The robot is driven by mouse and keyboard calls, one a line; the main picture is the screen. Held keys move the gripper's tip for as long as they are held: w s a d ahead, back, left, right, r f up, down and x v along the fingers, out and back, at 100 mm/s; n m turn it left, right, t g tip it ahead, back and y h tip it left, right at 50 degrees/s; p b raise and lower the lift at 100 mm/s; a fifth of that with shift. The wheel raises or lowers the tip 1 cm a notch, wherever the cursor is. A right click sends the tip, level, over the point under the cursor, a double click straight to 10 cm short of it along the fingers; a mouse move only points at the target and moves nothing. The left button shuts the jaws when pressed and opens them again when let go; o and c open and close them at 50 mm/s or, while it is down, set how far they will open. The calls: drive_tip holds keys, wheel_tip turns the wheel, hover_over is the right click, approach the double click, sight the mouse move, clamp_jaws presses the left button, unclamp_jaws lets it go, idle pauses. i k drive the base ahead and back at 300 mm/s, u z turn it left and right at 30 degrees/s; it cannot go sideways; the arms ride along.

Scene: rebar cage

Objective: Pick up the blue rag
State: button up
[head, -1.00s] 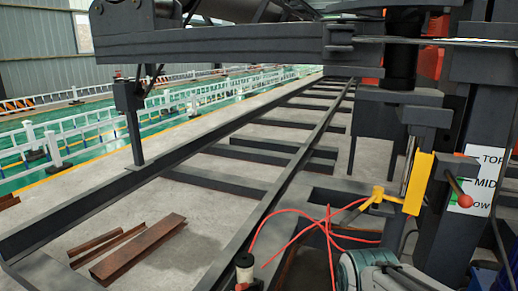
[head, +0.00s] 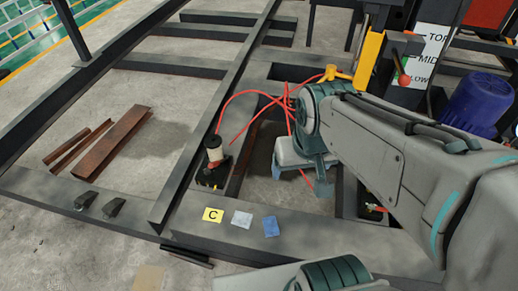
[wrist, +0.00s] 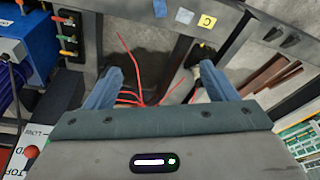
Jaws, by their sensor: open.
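The blue rag (head: 271,226) is a small flat blue patch lying on the dark front beam of the frame, right of a white patch and a yellow card. In the wrist view the blue rag (wrist: 160,8) shows at the top edge, partly cut off. My gripper (head: 302,182) is in the air behind the rag in the head view, over the gap in the frame. In the wrist view my gripper (wrist: 161,70) has its two blue fingers spread wide with nothing between them. The rag is apart from the fingers.
A yellow card marked C (head: 213,215) and a white patch (head: 242,219) lie left of the rag. Red hoses (head: 235,97) loop near a black device (head: 212,165). A yellow handle (head: 336,73) and post stand behind my arm. Rusty steel pieces (head: 115,138) lie left.

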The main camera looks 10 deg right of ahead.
sight(270, 224)
drive_tip(key=u, duration=0.05)
drive_tip(key=k, duration=0.5)
drive_tip(key=u, duration=1.6)
drive_tip(key=i, duration=0.85)
drive_tip(key=z, duration=2.4)
